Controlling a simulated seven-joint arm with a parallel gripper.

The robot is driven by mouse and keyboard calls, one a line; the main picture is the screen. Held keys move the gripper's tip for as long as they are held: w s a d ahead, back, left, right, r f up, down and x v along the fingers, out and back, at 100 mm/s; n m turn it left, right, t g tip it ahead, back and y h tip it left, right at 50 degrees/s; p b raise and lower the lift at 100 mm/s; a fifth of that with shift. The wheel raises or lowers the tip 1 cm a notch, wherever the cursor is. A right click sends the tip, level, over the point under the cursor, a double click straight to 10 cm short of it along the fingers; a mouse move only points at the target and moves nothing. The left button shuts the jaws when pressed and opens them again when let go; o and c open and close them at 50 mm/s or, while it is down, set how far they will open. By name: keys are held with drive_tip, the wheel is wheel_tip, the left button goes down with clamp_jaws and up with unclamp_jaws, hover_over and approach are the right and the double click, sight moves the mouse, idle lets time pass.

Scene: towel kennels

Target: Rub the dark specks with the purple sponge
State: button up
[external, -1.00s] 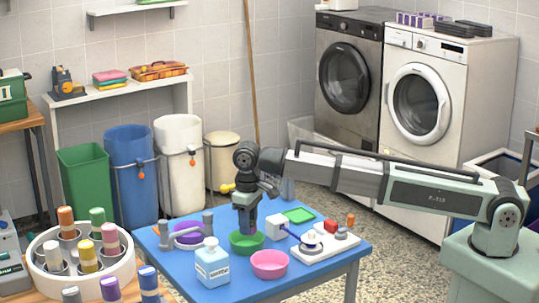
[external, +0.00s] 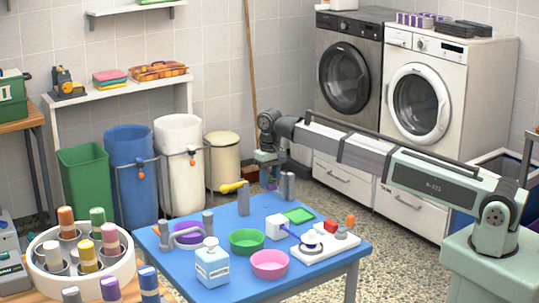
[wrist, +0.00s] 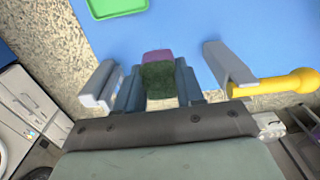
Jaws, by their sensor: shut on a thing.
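My gripper (external: 270,180) is shut on the purple sponge (wrist: 157,55). In the wrist view the sponge sits between the fingers (wrist: 158,84), purple at its far end and dark green nearer me. In the external view my gripper is at the far edge of the blue table, between two grey posts (external: 243,199). A yellow handle (external: 233,187) sticks out from the left post, and it also shows in the wrist view (wrist: 285,86). I cannot make out the dark specks in either view.
On the blue table (external: 225,217) stand a green bowl (external: 247,242), a pink bowl (external: 269,264), a white bottle (external: 212,265), a green tray (external: 299,216), a purple ring-shaped thing (external: 186,236) and a white board (external: 325,245) with small parts.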

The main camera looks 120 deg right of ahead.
sight(272, 209)
drive_tip(key=shift+s+d+f, duration=0.1)
drive_tip(key=shift+s+d, duration=0.15)
drive_tip(key=shift+s, duration=0.15)
drive_tip(key=shift+f, duration=3.6)
drive_tip(key=shift+d+f, duration=0.25)
drive_tip(key=shift+d, duration=1.6)
drive_tip(key=shift+c, duration=0.4)
drive_tip(key=shift+d+f, duration=0.15)
drive_tip(key=shift+d, duration=0.15)
drive_tip(key=a, duration=0.4)
drive_tip(key=shift+a, duration=0.25)
drive_tip(key=shift+d+r, duration=0.1)
drive_tip(key=shift+r, duration=4.05)
